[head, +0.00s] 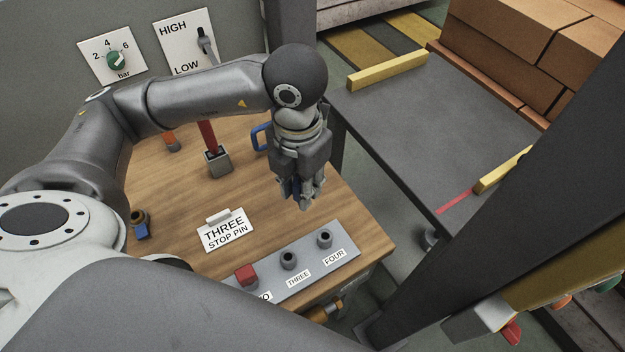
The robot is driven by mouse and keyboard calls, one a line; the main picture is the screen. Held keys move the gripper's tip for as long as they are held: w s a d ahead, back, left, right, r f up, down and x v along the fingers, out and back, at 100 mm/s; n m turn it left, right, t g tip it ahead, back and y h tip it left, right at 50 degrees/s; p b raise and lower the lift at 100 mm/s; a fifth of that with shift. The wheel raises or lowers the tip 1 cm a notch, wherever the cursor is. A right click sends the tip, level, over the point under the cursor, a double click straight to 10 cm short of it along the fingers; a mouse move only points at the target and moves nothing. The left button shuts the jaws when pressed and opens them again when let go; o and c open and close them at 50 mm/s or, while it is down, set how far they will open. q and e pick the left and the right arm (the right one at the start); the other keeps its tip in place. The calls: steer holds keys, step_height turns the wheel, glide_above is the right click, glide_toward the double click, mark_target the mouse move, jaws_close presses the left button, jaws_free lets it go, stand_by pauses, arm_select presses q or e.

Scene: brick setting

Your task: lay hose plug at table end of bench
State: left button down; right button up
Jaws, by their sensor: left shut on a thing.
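My left gripper (305,200) points down over the right part of the wooden bench (345,215). Its fingers are shut on a small dark blue thing (291,188), mostly hidden by the fingers; it may be the hose plug, but I cannot tell for sure. The held thing is close to the bench top; whether it touches is unclear. A brass and blue fitting (141,231) sits at the bench's left side. The bench's right end faces a dark grey table (420,130). My right gripper is not in view.
A grey strip with pins (289,260) and a red block (246,274) runs along the bench's front. A dark post (500,200) blocks the right.

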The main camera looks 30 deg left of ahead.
arm_select(q)
steer(key=n, duration=0.6)
steer(key=shift+s+r, duration=0.2)
steer(key=shift+r, duration=0.05)
steer(key=n, duration=0.4)
steer(key=shift+s+a+r, duration=0.1)
steer(key=shift+r, duration=0.05)
steer(key=n, duration=0.5)
steer(key=shift+s+r+n, duration=0.15)
steer(key=shift+n, duration=0.15)
steer(key=n, duration=0.4)
steer(key=shift+a+r+p, duration=0.1)
steer(key=shift+a+p, duration=0.05)
steer(key=shift+p, duration=0.15)
steer(key=w+a+f, duration=0.1)
steer(key=w+f, duration=0.2)
steer(key=w, duration=0.1)
steer(key=w+a+f, duration=0.1)
steer(key=w+f, duration=0.2)
steer(key=w, duration=0.1)
steer(key=w+a+f+p, duration=0.1)
steer(key=w+a+f, duration=0.1)
steer(key=w+f, duration=0.1)
steer(key=shift+w+f, duration=0.2)
steer(key=shift+w, duration=0.7)
steer(key=f, duration=0.1)
steer(key=f+p, duration=0.1)
steer(key=f, duration=0.1)
steer(key=shift+w, duration=0.2)
steer(key=shift+f, duration=0.25)
